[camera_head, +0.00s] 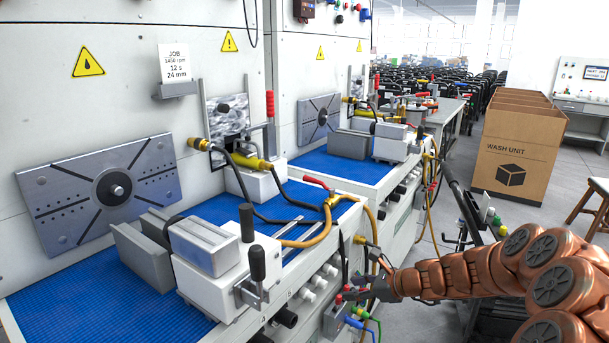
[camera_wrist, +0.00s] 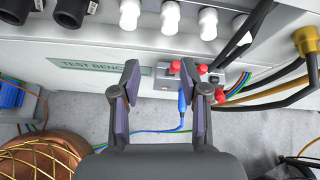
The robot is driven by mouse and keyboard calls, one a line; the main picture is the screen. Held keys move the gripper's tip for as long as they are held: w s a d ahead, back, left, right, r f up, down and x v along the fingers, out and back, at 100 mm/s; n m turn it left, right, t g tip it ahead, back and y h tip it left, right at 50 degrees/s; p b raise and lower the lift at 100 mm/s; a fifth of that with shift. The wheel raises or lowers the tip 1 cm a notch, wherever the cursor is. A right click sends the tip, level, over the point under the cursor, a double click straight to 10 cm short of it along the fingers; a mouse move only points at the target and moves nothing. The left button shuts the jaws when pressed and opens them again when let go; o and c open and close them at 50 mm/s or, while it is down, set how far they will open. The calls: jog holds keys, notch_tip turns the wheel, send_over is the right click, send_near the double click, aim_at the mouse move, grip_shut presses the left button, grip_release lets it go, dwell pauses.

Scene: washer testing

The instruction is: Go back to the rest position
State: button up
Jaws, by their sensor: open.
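My gripper (camera_head: 354,291) is at the end of my copper-coloured arm, low at the front of the near test bench. In the wrist view my gripper (camera_wrist: 165,95) is open, with its two fingers apart and nothing held between them. Beyond the fingertips is a small panel with red knobs (camera_wrist: 203,69) on the front of the bench. A blue connector with a cable (camera_wrist: 182,105) hangs from this panel and shows between the fingers. I cannot tell whether a finger touches the panel.
The near bench has a blue mat (camera_head: 85,295) and a clamp vise (camera_head: 212,245). Yellow hoses (camera_head: 310,240) and cables hang along its front edge. A cardboard box (camera_head: 515,150) stands on the floor behind my arm, with a stool (camera_head: 590,205) at the right. Grey floor shows between bench and box.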

jog(key=s+a+r+n+g, duration=0.2)
jog(key=s+a+n, duration=0.15)
jog(key=s, duration=0.35)
jog(key=s+a+r+n+g+h, duration=0.1)
jog(key=s+a+r+n+g, duration=0.15)
jog(key=s+n, duration=0.35)
jog(key=s+a+r+n+g, duration=0.2)
jog(key=s+a+n, duration=0.2)
jog(key=s, duration=0.4)
jog(key=s+d+n+g+h, duration=0.2)
jog(key=s+d+n+h, duration=0.3)
jog(key=s, duration=0.7)
jog(key=s+d+n+g+h, duration=0.1)
jog(key=s+d+n+h, duration=0.35)
jog(key=s, duration=0.85)
jog(key=w+d+r+y+p, duration=0.1)
jog(key=d+r+p, duration=0.2)
jog(key=r+p, duration=1.3)
notch_tip(320, 180, up, 2)
jog(key=shift+t+p, duration=0.3)
jog(key=shift+t, duration=0.15)
